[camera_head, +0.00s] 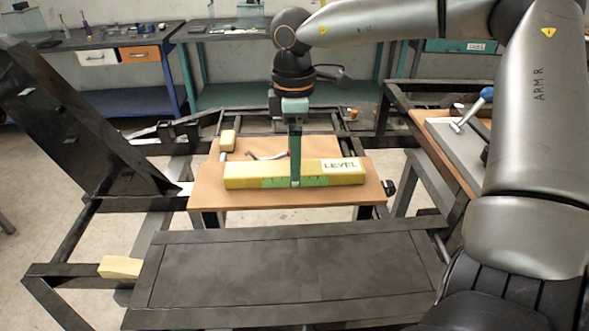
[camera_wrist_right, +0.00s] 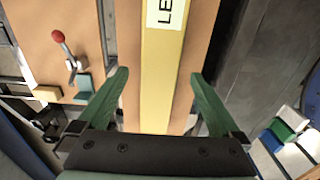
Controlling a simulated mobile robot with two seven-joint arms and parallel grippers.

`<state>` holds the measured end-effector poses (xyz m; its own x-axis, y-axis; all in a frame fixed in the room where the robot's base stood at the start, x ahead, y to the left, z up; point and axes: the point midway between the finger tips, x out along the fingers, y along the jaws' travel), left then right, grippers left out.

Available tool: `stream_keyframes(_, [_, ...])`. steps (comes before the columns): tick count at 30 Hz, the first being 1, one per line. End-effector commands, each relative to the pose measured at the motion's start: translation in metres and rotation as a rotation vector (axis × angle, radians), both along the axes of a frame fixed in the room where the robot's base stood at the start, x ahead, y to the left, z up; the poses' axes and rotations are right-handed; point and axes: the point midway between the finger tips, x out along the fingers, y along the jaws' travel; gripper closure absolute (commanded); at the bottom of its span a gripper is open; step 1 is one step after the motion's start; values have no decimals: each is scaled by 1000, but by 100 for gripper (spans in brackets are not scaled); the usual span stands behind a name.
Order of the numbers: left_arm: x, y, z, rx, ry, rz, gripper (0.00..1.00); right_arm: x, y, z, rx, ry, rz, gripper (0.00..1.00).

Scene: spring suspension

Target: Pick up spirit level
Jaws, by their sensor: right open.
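The spirit level is a long yellow bar (camera_head: 240,176) with a white "LEVEL" label, lying flat across the small brown table (camera_head: 225,200) in the head view. My right gripper (camera_head: 295,182) points down over the middle of the level, with green fingers. In the right wrist view the yellow level (camera_wrist_right: 161,90) runs lengthwise between the two open green fingers (camera_wrist_right: 158,88). There is a gap on each side, and the gripper holds nothing. The contact height is hard to judge. My left gripper is not in view.
A red-knobbed lever (camera_wrist_right: 58,38) and a small yellow block (camera_head: 227,140) are on the table beside the level. A dark metal frame (camera_head: 290,270) surrounds the table. A blue-handled hammer (camera_head: 472,108) lies on a grey surface at right.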

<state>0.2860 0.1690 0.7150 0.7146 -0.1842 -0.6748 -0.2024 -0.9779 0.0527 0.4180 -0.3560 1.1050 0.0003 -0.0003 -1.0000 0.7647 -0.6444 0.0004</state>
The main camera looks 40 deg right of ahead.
Motion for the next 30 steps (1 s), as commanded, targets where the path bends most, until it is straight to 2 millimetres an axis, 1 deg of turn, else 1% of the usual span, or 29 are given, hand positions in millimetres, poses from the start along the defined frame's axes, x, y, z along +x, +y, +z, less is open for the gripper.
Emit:
stream_keyframes(1, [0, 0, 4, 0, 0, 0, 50, -2, -1, -7, 3, 4, 1, 0])
stream_keyframes(3, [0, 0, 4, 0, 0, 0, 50, -1, -1, -16, 2, 4, -1, 0])
stream_keyframes(6, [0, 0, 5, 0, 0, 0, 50, -1, -1, -24, 1, 2, -1, 0])
stream_keyframes(13, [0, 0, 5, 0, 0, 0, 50, -1, -1, -25, 0, -1, -1, 0])
stream_keyframes(14, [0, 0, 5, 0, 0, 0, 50, -1, -1, -25, 0, -1, -1, 2])
stream_keyframes(30, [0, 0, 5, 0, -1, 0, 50, -1, -1, -25, 0, -1, -1, 63])
